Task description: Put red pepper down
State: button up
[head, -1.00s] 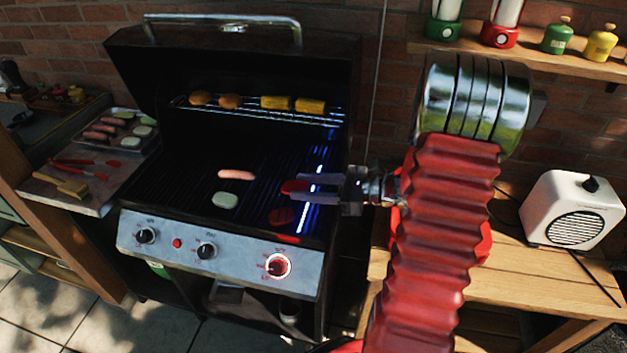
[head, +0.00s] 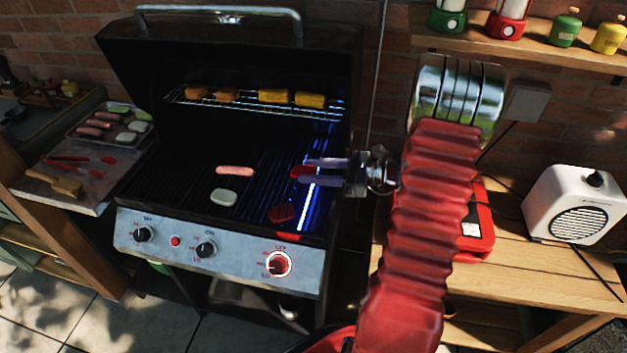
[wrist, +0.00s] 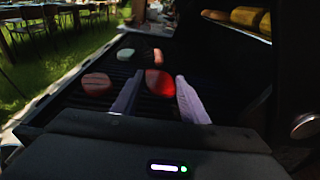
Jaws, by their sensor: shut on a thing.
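My gripper (head: 308,172) is over the right side of the grill grate, shut on a red pepper piece (head: 300,171). In the wrist view the held pepper (wrist: 160,84) sits between the tips of the two pale purple fingers. The gap between it and the grate is hard to judge. A second red pepper piece (head: 282,213) lies on the grate nearer the front; it shows grill marks in the wrist view (wrist: 96,83). A sausage (head: 235,170) and a pale green slice (head: 223,196) lie on the grate to the left.
The raised rack (head: 250,105) behind the grate carries corn (head: 310,100) and other yellow pieces. The open lid (head: 230,45) stands behind. A side tray (head: 112,122) holds sausages and slices, with tongs (head: 75,158) nearby. The left grate is bare.

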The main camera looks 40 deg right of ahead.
aim_at(314, 186)
notch_tip(314, 186, down, 4)
jog(key=shift+r, duration=0.25)
jog(key=shift+w+d+f, duration=0.1)
jog(key=shift+d+f, duration=0.05)
jog(key=shift+d, duration=0.05)
jog(key=shift+w+f, duration=0.1)
jog(key=shift+a, duration=0.1)
jog(key=o, duration=0.8)
jog(key=shift+o, duration=0.2)
